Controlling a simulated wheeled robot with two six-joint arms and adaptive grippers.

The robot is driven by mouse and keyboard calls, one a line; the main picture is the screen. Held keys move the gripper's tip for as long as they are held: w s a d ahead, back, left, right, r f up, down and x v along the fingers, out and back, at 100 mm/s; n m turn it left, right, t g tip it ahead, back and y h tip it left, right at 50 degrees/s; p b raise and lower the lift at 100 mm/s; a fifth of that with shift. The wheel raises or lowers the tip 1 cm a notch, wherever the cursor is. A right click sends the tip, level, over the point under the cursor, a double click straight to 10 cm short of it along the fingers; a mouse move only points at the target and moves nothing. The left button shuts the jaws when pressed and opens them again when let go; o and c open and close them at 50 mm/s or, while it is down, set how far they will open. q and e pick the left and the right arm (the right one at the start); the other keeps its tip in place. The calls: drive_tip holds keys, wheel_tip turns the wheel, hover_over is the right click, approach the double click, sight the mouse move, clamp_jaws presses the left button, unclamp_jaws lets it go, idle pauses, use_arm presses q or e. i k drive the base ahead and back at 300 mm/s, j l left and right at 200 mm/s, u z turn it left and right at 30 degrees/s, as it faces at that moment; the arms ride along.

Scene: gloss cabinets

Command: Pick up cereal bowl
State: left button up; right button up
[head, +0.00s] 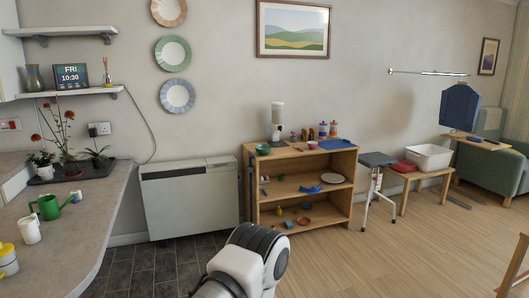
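A small green bowl (263,149) sits on the top of the wooden shelf unit (301,151), at its left end. A small pink bowl or cup (312,145) stands on the same top, further right. I cannot tell for sure which of these is the cereal bowl. One of my arm links shows at the bottom middle, well short of the shelf unit. Neither of my grippers is in view.
A dispenser (278,120) and jars (328,129) stand on the shelf top. Lower shelves hold a white plate (332,178) and small items. A heater (189,198) and counter (75,235) are left; a stool (377,161) is right. Wooden floor in front is clear.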

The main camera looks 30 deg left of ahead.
sight(263, 150)
drive_tip(key=i+u, duration=0.2)
drive_tip(key=i, duration=0.75)
drive_tip(key=i+u, duration=0.2)
drive_tip(key=i, duration=0.75)
